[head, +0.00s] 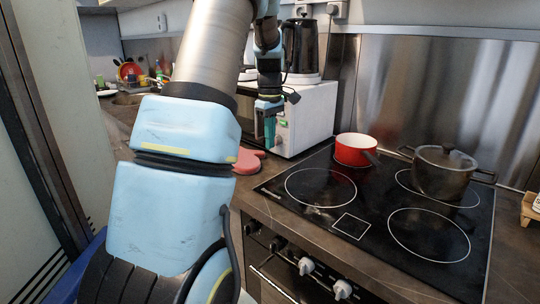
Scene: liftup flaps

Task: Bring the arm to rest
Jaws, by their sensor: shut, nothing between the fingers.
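My arm fills the left and middle of the head view, with large light-blue links close to the camera. My gripper (269,130) hangs beyond these links, pointing down in front of the white microwave (306,120). Its fingers look shut with nothing between them. Part of the arm and the left side of the microwave are hidden behind my own links.
A black cooktop (352,226) holds a red pot (355,149) and a dark lidded pot (441,172). A black kettle (300,47) stands on the microwave. A red board (248,162) lies on the counter below the gripper. A sink (128,98) is at the back left.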

